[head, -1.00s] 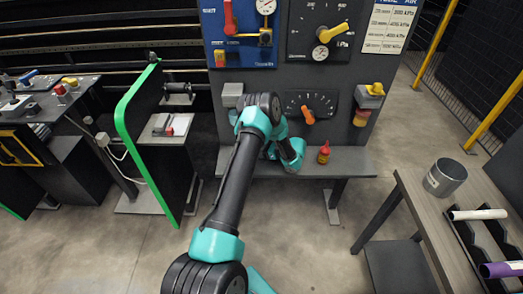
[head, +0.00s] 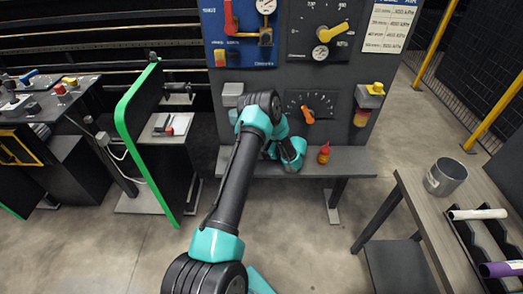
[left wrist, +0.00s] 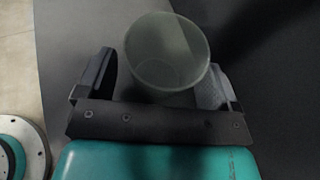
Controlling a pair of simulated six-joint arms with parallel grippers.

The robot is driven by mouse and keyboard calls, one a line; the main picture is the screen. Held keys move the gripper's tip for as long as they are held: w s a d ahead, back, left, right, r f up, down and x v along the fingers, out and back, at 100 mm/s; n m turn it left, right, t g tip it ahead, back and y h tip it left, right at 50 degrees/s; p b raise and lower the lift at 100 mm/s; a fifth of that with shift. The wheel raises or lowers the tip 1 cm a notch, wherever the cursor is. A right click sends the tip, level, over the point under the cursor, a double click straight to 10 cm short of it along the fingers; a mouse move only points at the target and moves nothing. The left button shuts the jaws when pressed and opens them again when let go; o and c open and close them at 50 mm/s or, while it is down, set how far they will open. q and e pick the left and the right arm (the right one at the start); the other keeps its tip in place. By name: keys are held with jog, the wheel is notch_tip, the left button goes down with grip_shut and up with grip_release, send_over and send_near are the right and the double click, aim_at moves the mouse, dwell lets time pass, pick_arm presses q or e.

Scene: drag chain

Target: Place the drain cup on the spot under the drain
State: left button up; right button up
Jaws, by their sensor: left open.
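A translucent, pale grey-green cup (left wrist: 168,50) stands between the fingers of my left gripper (left wrist: 157,66) in the left wrist view. The fingers are open, one on each side of the cup's near side; I cannot tell whether either touches it. In the head view my left arm reaches to the dark bench (head: 335,162) under the panel, and hides the gripper and the cup. The drain and the spot under it cannot be made out. My right gripper is not in view.
The panel (head: 345,85) with gauges and valve handles rises behind. A metal cup (head: 445,178) stands on the right table. A green-edged partition (head: 137,100) is at the left.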

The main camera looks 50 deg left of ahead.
pick_arm(q)
jog(key=v, duration=1.1)
jog(key=shift+w+d+r, duration=0.15)
jog(key=shift+d+r, duration=0.05)
jog(key=shift+d, duration=0.1)
